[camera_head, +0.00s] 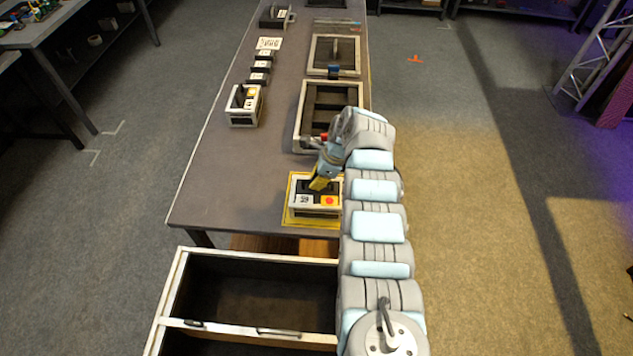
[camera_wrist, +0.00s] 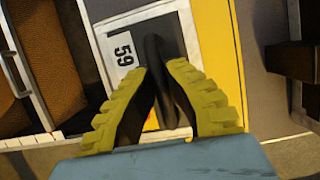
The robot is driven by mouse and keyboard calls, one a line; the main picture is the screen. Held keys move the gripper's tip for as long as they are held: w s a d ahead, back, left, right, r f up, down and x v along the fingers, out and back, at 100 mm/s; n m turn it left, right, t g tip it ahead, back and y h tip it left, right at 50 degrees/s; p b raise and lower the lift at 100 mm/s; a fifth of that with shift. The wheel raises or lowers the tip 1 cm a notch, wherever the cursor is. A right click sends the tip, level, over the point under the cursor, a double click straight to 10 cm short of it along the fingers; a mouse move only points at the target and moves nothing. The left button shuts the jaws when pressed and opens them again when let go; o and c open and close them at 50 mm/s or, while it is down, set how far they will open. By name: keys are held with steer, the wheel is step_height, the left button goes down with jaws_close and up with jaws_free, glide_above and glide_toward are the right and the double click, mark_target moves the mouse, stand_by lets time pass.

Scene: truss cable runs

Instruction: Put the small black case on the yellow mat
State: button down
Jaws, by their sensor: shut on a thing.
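The small black case (camera_head: 318,207) has a pale frame, a white label reading 59 and a red-orange patch. It stands upright over the yellow mat (camera_head: 288,221) at the table's near end. I cannot tell whether its base touches the mat. My gripper (camera_head: 318,184) comes down on it from above, its yellow fingers shut on the case's dark handle. In the wrist view the fingers (camera_wrist: 158,68) close around the handle of the case (camera_wrist: 105,22), beside the 59 label. The yellow mat (camera_wrist: 225,65) shows along the case's right side. My arm covers part of the right side in the head view.
A similar case (camera_head: 245,105) with a yellow label stands farther up the table's left side. A pale-framed tray (camera_head: 297,130) lies just behind the mat. Several small dark blocks (camera_head: 260,77) sit beyond. An open drawer (camera_head: 250,295) is below the near edge. The table's left middle is clear.

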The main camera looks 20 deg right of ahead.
steer(key=c, duration=1.2)
jaws_free()
steer(key=shift+c, duration=0.2)
steer(key=p+v, duration=0.1)
steer(key=v, duration=1.1)
steer(key=shift+p, duration=0.3)
